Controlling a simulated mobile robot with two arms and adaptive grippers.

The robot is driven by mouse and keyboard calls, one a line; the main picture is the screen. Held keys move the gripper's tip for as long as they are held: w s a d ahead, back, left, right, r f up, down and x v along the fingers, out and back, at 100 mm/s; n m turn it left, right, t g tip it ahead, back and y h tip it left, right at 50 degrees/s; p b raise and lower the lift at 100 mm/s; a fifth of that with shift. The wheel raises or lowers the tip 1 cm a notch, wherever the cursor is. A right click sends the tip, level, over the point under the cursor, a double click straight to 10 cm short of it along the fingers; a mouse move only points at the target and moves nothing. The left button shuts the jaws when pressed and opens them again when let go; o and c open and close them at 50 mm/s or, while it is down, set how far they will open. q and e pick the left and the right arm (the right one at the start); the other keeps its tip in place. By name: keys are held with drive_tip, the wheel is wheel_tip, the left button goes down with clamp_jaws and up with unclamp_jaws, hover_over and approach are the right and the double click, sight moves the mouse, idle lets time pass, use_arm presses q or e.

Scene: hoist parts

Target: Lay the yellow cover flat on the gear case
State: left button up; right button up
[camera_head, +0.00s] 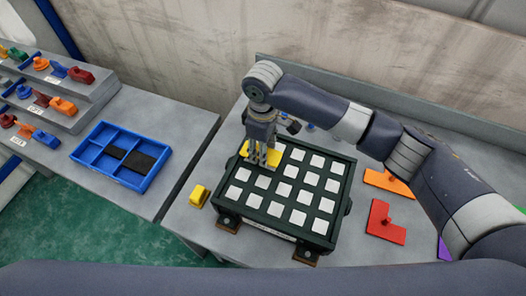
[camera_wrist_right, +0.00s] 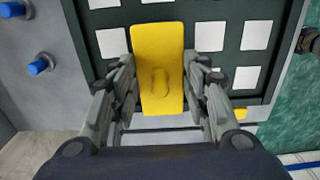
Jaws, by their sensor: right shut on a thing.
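My right gripper (camera_head: 262,162) reaches down over the far-left part of the gear case and is shut on the yellow cover (camera_head: 276,153). The gear case (camera_head: 272,227) is a dark frame with a grid of white squares. In the right wrist view, the yellow cover (camera_wrist_right: 157,45) is a rounded slab with a raised knob, held between the fingers (camera_wrist_right: 160,88). It is over the case's grid near one edge; I cannot tell whether it touches the case. My left gripper is not in view.
A small yellow block (camera_head: 200,195) lies left of the case. Orange (camera_head: 388,183) and red (camera_head: 384,222) flat pieces lie to the right. A blue divided tray (camera_head: 82,157) and stepped racks with coloured parts (camera_head: 62,104) stand on the left table, across a gap.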

wheel_tip(320, 180, down, 3)
drive_tip(key=shift+s+r+p, duration=0.15)
drive_tip(key=shift+p, duration=0.15)
drive_tip(key=o, duration=1.1)
drive_tip(key=shift+c, duration=0.2)
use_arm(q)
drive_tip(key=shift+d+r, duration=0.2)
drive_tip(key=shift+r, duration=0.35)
use_arm(e)
wheel_tip(320, 180, up, 12)
drive_tip(key=shift+f+b, duration=0.25)
drive_tip(key=shift+b, duration=0.9)
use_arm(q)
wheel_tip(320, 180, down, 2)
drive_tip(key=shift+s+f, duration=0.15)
use_arm(e)
drive_tip(key=shift+r, duration=0.25)
